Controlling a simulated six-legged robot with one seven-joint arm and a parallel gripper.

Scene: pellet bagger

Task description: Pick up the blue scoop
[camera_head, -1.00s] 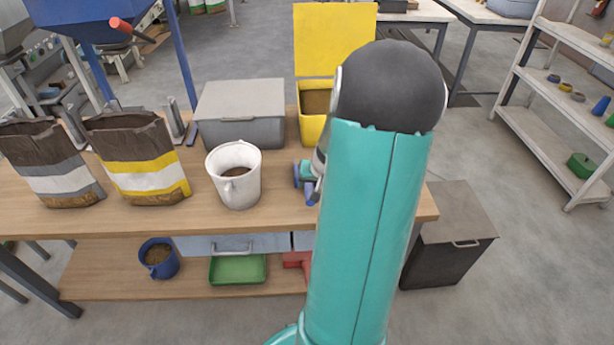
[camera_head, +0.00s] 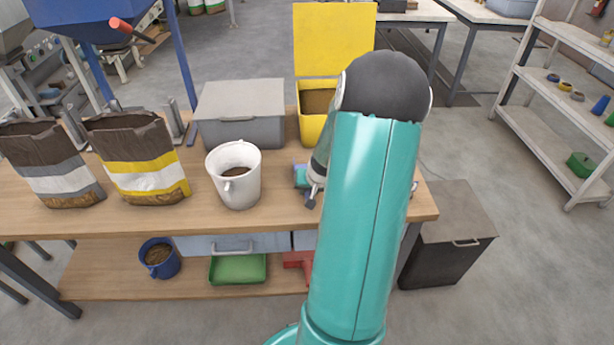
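A small teal and bluish-purple thing (camera_head: 300,176) shows on the bench just left of my arm. It is mostly hidden, and I cannot tell whether it is the blue scoop. My gripper (camera_head: 312,196) is low over the bench beside it, right of the white bucket. Only a small grey tip shows past my arm, so I cannot tell whether it is open, shut or touching anything. A blue round container (camera_head: 159,258) with brown pellets and a handle stands on the lower shelf.
On the wooden bench (camera_head: 275,216) stand a white bucket (camera_head: 234,190), a grey lidded box (camera_head: 240,112), a yellow open-lidded bin (camera_head: 334,40) and two pellet bags (camera_head: 139,160). A green tray (camera_head: 238,269) and a red thing (camera_head: 298,261) are below. A dark bin (camera_head: 443,262) stands right.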

